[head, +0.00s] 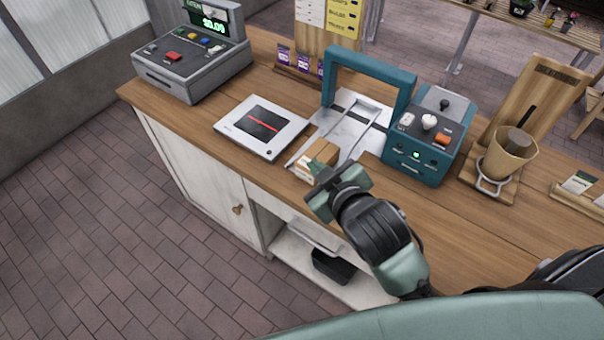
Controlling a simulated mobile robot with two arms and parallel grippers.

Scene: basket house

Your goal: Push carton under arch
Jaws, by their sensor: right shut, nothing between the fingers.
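A small tan carton (322,152) with a pale label sits on the white guide plate (352,117) near the counter's front edge. The teal arch (372,67) stands over the plate behind the carton, joined to a teal control box (430,140). The carton is in front of the arch, not beneath it. My right gripper (319,191) is at the front side of the carton, shut with nothing in it. It partly hides the carton's lower corner, and I cannot tell whether they touch. My left gripper is not in view.
A flat scanner (262,125) lies left of the plate. A grey cash register (192,65) stands at the left end of the wooden counter (480,225). A wooden stand with a cup (512,150) is to the right of the control box. Open floor lies in front.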

